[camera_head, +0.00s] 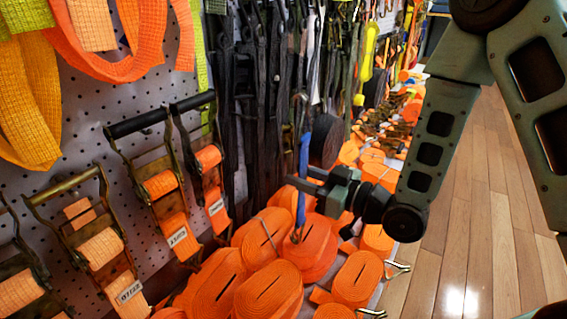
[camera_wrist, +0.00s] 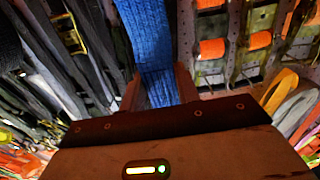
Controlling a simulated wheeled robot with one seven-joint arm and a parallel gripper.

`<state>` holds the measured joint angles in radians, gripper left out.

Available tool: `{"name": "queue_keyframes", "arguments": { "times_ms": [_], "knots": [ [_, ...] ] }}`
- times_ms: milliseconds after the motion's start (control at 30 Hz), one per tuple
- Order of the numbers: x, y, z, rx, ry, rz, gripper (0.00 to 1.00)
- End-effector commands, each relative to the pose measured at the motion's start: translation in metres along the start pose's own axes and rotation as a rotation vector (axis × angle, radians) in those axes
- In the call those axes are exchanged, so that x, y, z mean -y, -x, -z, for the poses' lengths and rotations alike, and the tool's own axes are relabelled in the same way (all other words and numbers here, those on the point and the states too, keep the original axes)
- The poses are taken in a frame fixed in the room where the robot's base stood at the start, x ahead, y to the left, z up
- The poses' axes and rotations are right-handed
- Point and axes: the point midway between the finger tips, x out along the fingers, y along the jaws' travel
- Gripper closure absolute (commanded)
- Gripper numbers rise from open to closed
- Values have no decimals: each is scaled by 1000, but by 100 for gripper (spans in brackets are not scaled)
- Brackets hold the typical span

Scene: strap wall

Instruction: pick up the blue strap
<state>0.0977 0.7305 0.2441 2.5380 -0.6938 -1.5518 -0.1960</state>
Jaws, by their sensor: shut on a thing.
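The blue strap (camera_head: 304,155) hangs as a narrow vertical band in the head view, in front of the dark hanging straps. Its lower end reaches down by the orange rolls. My gripper (camera_head: 306,184) comes in from the right and is shut on the strap. In the wrist view the blue strap (camera_wrist: 148,40) is a wide woven band running from the top edge down between the two fingers of my gripper (camera_wrist: 157,92). The fingers hide part of its edges.
Orange strap rolls (camera_head: 268,290) are piled below my gripper. Black straps (camera_head: 255,110) hang behind it. Ratchet buckles with orange webbing (camera_head: 160,185) hang on the perforated wall at left. Wooden floor (camera_head: 475,220) at right is clear.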

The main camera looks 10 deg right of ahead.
Motion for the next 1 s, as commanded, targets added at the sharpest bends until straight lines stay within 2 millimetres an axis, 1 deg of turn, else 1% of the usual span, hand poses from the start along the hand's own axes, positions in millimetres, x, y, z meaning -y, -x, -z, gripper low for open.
{"name": "queue_keyframes", "arguments": {
  "times_ms": [33, 100, 467, 600, 733, 800, 900, 1000],
  "knots": [
    [0, 7, 8, 4, -5, -3, 99],
    [0, 14, 9, 3, -6, -3, 99],
    [0, 42, 9, 3, -6, -4, 99],
    [0, 75, 9, 5, -8, -7, 99],
    [0, 102, 9, 4, -8, -6, 99],
    [0, 122, 7, 6, -7, -8, 99],
    [0, 144, 5, 3, -6, -6, 99],
    [0, 162, 4, 1, -4, -6, 99]
  ]
}}
